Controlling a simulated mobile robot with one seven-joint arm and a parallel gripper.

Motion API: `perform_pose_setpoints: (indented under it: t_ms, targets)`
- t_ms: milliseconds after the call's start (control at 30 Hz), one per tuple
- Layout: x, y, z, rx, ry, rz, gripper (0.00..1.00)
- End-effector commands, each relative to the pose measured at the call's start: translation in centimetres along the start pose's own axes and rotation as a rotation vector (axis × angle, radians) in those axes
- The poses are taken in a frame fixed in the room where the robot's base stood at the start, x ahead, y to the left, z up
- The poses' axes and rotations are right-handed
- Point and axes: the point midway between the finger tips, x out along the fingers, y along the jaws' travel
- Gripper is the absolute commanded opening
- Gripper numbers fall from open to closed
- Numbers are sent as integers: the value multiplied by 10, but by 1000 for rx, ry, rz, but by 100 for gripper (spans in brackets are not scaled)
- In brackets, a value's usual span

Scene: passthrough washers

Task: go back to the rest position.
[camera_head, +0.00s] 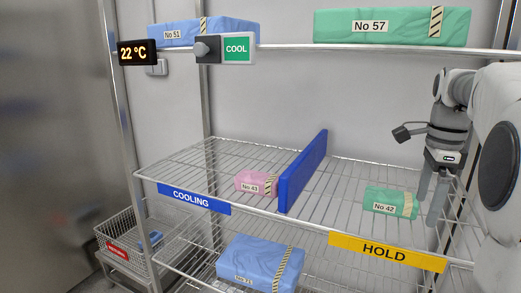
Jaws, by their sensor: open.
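My gripper (431,203) points down over the right part of the wire shelf, on the HOLD side. Its two grey fingers are apart with nothing visible between them. A green pack labelled No 42 (385,201) lies on the shelf just left of the fingers. I cannot tell whether a finger touches it. A pink pack labelled No 41 (252,184) lies on the COOLING side, against or close to the blue divider (303,171). My white arm comes in from the right edge.
The upper shelf (290,47) holds blue pack No 51 (225,31) and green pack No 57 (395,25). Blue pack No 71 (258,264) lies below. A wire basket (115,238) stands lower left.

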Motion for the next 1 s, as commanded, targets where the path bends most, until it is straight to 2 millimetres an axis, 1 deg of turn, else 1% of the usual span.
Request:
perform_pose_setpoints:
  t_ms: [33,167,233,367,400,467,600,700,800,1000]
  targets:
    - [-5,11,11,-79,-2,-23,100]
    - [-10,37,34,-299,0,-78,100]
    - [-12,54,47,-431,6,-111,100]
    - [-10,90,71,-700,28,-179,100]
    - [-8,102,77,-784,38,-199,100]
    - [-4,119,86,-910,56,-231,100]
    - [9,160,104,-1202,109,-302,100]
    - [22,187,112,-1397,156,-348,100]
    - [36,210,118,-1568,205,-387,100]
    - [67,247,126,-1867,311,-451,100]
